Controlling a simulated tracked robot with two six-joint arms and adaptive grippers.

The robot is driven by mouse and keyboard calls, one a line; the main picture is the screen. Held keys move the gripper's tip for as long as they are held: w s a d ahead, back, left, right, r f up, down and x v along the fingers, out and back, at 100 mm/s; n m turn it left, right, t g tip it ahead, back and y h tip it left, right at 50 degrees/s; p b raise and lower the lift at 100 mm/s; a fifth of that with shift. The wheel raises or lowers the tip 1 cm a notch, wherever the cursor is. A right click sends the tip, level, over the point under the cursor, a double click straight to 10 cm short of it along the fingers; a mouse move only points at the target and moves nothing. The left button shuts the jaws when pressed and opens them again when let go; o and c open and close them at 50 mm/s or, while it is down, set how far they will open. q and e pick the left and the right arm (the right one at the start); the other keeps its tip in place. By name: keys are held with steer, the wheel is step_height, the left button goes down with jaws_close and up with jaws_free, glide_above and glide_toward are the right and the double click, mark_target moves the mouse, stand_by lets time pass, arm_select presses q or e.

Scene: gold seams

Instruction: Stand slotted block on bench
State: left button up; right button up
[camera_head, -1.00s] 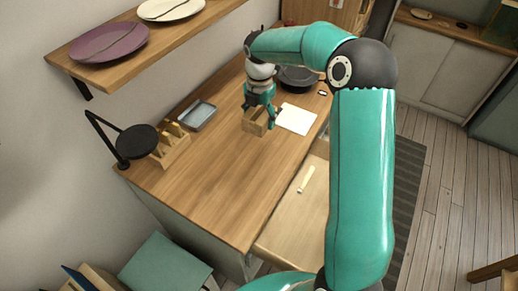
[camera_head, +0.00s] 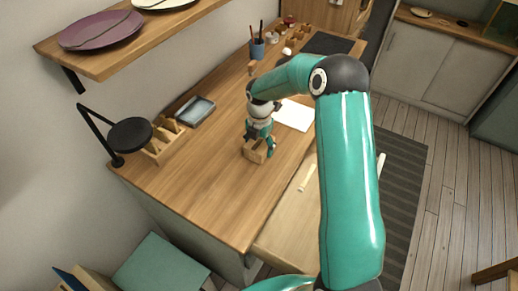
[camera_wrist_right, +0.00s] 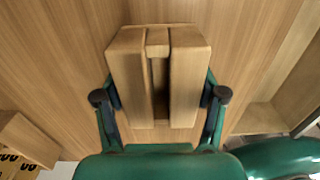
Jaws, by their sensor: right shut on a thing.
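The slotted block (camera_head: 255,155) is a light wooden block at the middle of the wooden bench (camera_head: 205,185). In the right wrist view the block (camera_wrist_right: 126,75) shows a dark slot running down its middle. My right gripper (camera_head: 260,147) is over the block, with one finger on each side of it; in the wrist view its fingers (camera_wrist_right: 160,97) press against both sides. The block is at or just above the bench top; I cannot tell whether it touches. My left gripper is not in view.
A grey tray (camera_head: 195,111) and a wooden rack (camera_head: 165,142) stand at the left by a black lamp (camera_head: 130,134). A white sheet (camera_head: 294,115) lies right of the gripper. A pen cup (camera_head: 257,49) stands at the back. The front bench top is clear.

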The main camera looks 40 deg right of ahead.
steer(key=shift+r, duration=0.1)
steer(key=o, duration=1.3)
steer(key=shift+r, duration=0.2)
step_height(320, 180, up, 12)
steer(key=shift+f+b, duration=0.2)
steer(key=shift+b, duration=0.5)
